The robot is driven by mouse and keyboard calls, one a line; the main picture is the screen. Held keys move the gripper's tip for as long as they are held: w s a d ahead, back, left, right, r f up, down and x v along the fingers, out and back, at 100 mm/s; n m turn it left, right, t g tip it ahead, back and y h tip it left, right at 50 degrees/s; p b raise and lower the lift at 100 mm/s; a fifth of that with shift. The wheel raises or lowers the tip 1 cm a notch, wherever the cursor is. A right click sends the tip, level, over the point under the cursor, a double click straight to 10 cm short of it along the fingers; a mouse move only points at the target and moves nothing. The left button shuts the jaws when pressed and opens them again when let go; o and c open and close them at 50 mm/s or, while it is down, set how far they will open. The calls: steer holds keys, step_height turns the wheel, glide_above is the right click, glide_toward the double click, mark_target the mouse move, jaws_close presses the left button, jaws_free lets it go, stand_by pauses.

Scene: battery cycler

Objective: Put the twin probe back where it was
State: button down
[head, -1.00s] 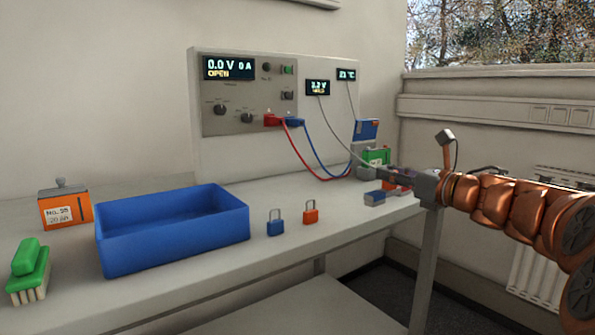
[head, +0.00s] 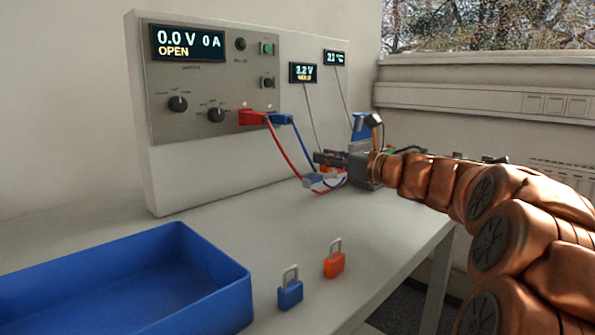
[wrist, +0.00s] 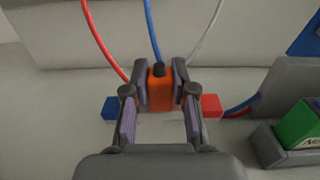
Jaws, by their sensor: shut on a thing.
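My gripper (head: 322,158) is at the back of the bench, low in front of the cycler panel. In the wrist view its fingers (wrist: 161,88) are shut on an orange block with a black top (wrist: 158,92), which looks like the twin probe. The head view hides most of this block behind the fingers. A thin grey cable (head: 311,120) runs down from the 3.2 V display (head: 303,72) toward the gripper. Its lower end is hidden. A blue block (wrist: 110,108) and a red block (wrist: 211,105) show on either side of the fingers.
Red (head: 285,150) and blue (head: 302,147) leads hang from the panel close to the gripper. A green battery in a grey holder (wrist: 268,148) stands at right. A blue bin (head: 200,290), blue padlock (head: 290,293) and orange padlock (head: 334,264) are in front. The bench between is clear.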

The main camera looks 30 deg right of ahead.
mark_target(341, 174)
steer(key=w, duration=0.4)
steer(key=w+d, duration=0.1)
steer(key=w, duration=0.3)
steer(key=w+f+b, duration=0.1)
steer(key=w, duration=0.3)
steer(key=shift+w+d+f, duration=0.1)
steer(key=shift+w+d, duration=0.05)
steer(key=shift+w, duration=0.15)
steer(key=shift+w+f, duration=0.15)
steer(key=shift+w, duration=0.1)
steer(key=shift+s+f+b, duration=0.1)
steer(key=shift+f+b, duration=0.6)
steer(key=shift+f, duration=0.9)
steer(key=shift+f, duration=0.1)
steer(key=c, duration=0.9)
jaws_free()
steer(key=shift+c, duration=0.2)
steer(key=p+v, duration=0.1)
steer(key=v, duration=1.1)
